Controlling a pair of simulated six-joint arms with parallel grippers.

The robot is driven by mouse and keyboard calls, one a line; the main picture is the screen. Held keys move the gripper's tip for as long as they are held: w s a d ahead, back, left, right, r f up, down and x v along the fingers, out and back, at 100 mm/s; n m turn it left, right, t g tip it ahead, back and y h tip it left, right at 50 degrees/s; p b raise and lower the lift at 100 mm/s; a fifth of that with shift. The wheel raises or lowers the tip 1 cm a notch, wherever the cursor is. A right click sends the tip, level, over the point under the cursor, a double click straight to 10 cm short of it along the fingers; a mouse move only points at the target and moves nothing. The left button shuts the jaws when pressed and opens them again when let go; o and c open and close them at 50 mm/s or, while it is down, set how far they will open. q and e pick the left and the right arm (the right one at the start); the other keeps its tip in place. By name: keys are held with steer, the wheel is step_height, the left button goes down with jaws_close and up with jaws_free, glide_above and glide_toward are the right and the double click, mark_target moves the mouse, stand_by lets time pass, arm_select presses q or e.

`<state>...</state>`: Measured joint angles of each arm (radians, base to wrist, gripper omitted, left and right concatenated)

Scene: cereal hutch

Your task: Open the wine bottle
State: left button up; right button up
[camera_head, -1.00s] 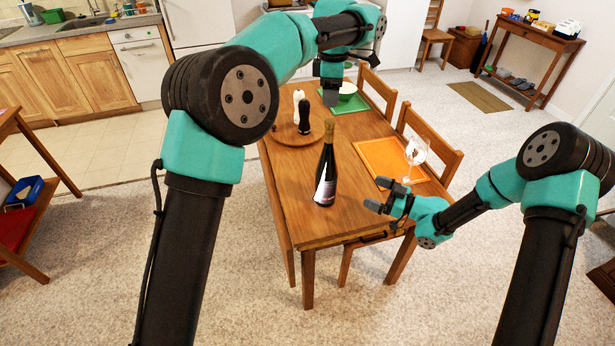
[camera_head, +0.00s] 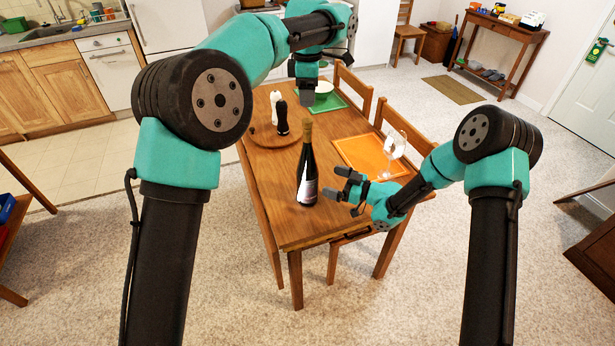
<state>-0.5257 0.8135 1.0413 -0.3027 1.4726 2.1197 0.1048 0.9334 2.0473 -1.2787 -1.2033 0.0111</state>
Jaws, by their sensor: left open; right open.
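A dark wine bottle (camera_head: 308,178) with a gold-brown top and a pale label stands upright on the wooden table (camera_head: 275,197). Its top is covered by the gold-brown cap or foil. My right gripper (camera_head: 341,192) is open and empty, just to the right of the bottle's lower part, its fingers pointing at it; a small gap seems to lie between them. My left gripper (camera_head: 306,95) is above the far part of the table, behind and above the bottle, pointing down. Its fingertips are small and dark, and it appears empty.
A wine glass (camera_head: 391,150) stands on an orange placemat (camera_head: 358,153) to the right. A round wooden tray (camera_head: 262,137) holds a black mill (camera_head: 282,118) and a white mill (camera_head: 275,104). A bowl (camera_head: 324,88) sits on a green placemat (camera_head: 337,103). Chairs (camera_head: 395,119) line the right side.

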mark_target(307, 173)
steer(key=x, duration=0.9)
steer(key=shift+w+a, duration=0.15)
steer(key=shift+a, duration=0.15)
